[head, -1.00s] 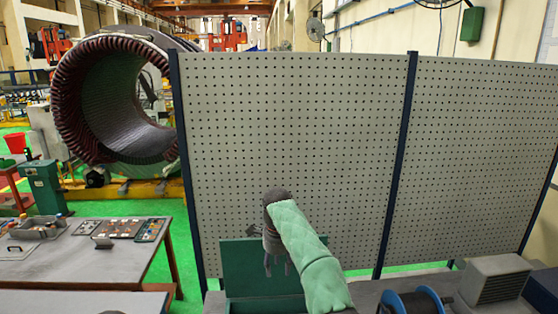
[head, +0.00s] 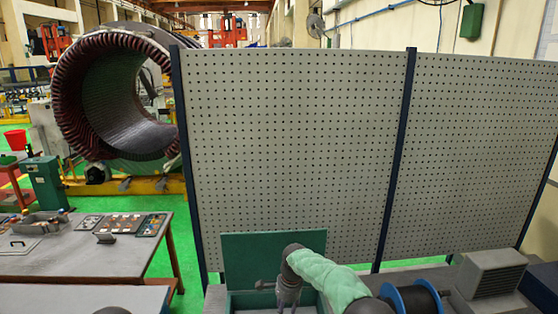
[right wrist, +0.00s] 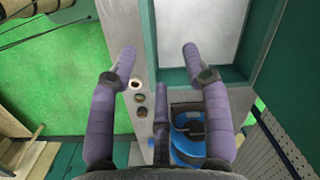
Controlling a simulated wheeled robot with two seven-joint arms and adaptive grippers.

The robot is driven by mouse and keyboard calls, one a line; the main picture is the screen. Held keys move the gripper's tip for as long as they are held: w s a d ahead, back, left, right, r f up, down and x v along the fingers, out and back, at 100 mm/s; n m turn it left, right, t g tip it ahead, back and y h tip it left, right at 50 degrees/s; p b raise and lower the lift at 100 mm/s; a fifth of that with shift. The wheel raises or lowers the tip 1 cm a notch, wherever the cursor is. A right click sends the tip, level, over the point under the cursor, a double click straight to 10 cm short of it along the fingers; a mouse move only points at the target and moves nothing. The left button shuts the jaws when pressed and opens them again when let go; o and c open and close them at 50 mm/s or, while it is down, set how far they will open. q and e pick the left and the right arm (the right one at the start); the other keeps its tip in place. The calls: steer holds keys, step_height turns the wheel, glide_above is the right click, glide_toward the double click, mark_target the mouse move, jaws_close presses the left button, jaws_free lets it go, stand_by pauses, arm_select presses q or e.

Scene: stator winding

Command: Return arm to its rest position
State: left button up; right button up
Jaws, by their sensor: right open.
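My right arm (head: 325,272), in a pale green sleeve, comes in from the bottom right of the head view. Its gripper (head: 288,296) hangs downward in front of the open green box (head: 272,250), close to the bottom edge. In the right wrist view the gripper (right wrist: 159,58) has its purple-padded fingers spread wide, with nothing between them. My left gripper is not in view.
A blue-rimmed spool (head: 388,296) and a ribbed grey box (head: 490,272) stand right of the arm. A perforated panel (head: 290,140) stands behind. A side table (head: 90,258) with trays is at left. Several rings (right wrist: 139,98) lie under the fingers.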

steer(key=s+d+f+n+y, duration=0.1)
steer(key=s+d+f+n, duration=0.15)
steer(key=s+f, duration=0.65)
steer(key=s+d+f+n+y, duration=0.1)
steer(key=s+d+f+n, duration=0.15)
steer(key=s+f, duration=0.65)
steer(key=s+d+f+n, duration=0.2)
steer(key=s, duration=0.9)
steer(key=s+d+f+n, duration=0.1)
steer(key=s+n, duration=0.1)
steer(key=s, duration=0.8)
step_height(320, 180, down, 35)
steer(key=b, duration=3.4)
steer(key=shift+s+r+y+b, duration=0.15)
steer(key=shift+s+y+b, duration=0.15)
steer(key=shift+s+b, duration=0.05)
